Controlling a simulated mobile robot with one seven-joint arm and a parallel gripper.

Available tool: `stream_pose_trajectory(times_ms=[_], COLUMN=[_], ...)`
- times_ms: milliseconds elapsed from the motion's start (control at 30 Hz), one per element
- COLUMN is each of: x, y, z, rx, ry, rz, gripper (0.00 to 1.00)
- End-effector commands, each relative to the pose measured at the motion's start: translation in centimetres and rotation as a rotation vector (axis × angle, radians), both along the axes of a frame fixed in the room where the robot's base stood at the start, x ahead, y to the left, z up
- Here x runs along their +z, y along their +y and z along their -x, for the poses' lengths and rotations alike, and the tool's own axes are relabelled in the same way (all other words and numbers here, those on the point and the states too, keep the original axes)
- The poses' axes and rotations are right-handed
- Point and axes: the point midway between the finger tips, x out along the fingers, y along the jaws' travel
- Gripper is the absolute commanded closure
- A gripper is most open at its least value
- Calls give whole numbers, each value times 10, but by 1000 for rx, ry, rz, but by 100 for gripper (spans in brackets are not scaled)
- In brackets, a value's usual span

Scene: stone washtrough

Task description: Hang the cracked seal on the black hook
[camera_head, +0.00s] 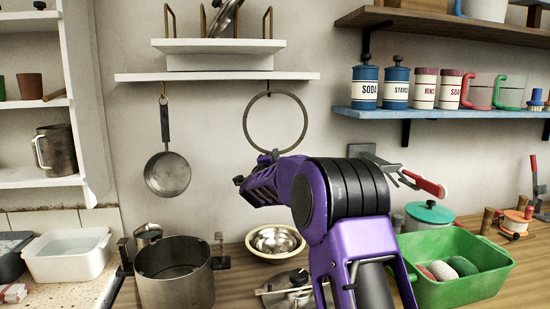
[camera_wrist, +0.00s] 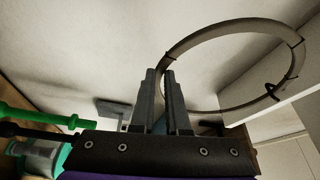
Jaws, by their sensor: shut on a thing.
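The cracked seal is a thin grey ring (camera_head: 305,122), upright in front of the wall just under the white shelf. My gripper (camera_head: 268,157) is shut on its lower edge. In the wrist view the close-set fingers (camera_wrist: 160,73) meet the near side of the ring (camera_wrist: 212,34), which has a few dark marks on its far side. A small black hook (camera_head: 268,88) hangs under the shelf at the ring's top; it also shows in the wrist view (camera_wrist: 271,91). Hook and ring overlap in both views, and I cannot tell whether the ring rests on the hook.
A pan (camera_head: 167,174) hangs from another hook to the left. The white shelf (camera_head: 217,77) is close above the ring. Canisters line the blue shelf (camera_head: 440,116) at right.

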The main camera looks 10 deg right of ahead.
Motion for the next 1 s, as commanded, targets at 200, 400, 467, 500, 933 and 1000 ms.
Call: stream_pose_trajectory(times_ms=[200, 400, 467, 500, 933, 1000], x=[0, 0, 0, 0, 0, 0], y=[0, 0, 0, 0, 0, 0], z=[0, 0, 0, 0, 0, 0], rx=[0, 0, 0, 0, 0, 0], ry=[0, 0, 0, 0, 0, 0], rz=[0, 0, 0, 0, 0, 0], gripper=[73, 52, 52, 52, 15, 15])
